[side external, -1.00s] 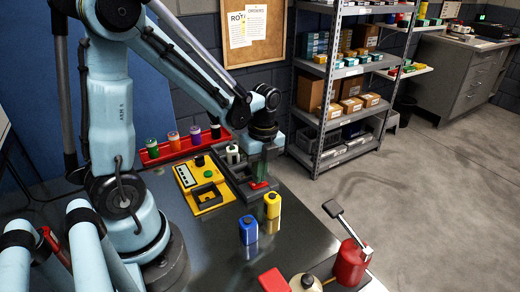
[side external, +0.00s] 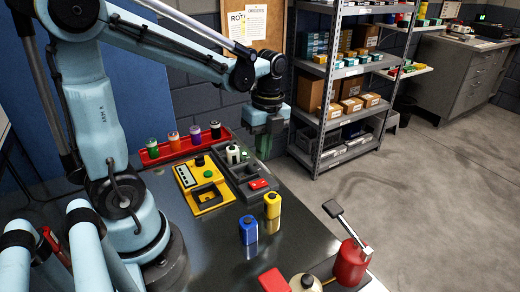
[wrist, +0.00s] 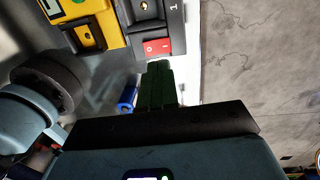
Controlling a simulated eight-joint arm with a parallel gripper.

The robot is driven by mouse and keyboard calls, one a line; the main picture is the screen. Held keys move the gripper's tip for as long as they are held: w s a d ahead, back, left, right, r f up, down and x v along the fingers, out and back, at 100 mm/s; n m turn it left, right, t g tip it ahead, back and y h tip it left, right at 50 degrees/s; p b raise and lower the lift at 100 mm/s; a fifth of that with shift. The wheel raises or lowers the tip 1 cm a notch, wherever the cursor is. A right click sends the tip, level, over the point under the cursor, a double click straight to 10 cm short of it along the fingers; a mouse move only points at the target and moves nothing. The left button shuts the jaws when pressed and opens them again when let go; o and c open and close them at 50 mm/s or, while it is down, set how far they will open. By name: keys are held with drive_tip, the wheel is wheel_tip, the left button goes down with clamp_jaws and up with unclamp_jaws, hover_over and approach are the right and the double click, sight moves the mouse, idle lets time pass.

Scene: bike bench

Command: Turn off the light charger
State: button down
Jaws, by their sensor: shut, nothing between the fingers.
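A dark grey dock (side external: 238,176) with a red rocker switch (side external: 258,184) on its near end sits on the bench. A white item (side external: 233,154) stands in the dock, with a small green spot beside it. The red switch, with pale marks, also shows in the wrist view (wrist: 157,46). Which way it is tipped is too small to tell. My gripper (side external: 264,155), with green fingers, is shut and empty. It hangs above the dock's far right side, apart from the switch. In the wrist view the fingertips (wrist: 160,64) appear just below the switch.
A yellow unit (side external: 203,190) with a green button and black knob sits left of the dock. A red tray (side external: 180,148) of several cans lies behind. Blue (side external: 248,230) and yellow (side external: 272,205) bottles stand in front. A red oil can (side external: 350,265) is nearer right.

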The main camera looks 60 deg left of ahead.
wheel_tip(320, 180, up, 7)
hover_over(254, 185)
drive_tip(key=w, duration=0.4)
drive_tip(key=shift+s+a, duration=0.2)
drive_tip(key=shift+s, duration=0.1)
drive_tip(key=shift+s+d, duration=0.25)
drive_tip(key=shift+s, duration=0.35)
drive_tip(key=f, duration=0.4)
drive_tip(key=s+f, duration=0.1)
drive_tip(key=f, duration=0.8)
drive_tip(key=shift+s+f, duration=0.1)
drive_tip(key=shift+s, duration=0.2)
drive_tip(key=shift+f, duration=0.3)
drive_tip(key=shift+s+f, duration=0.1)
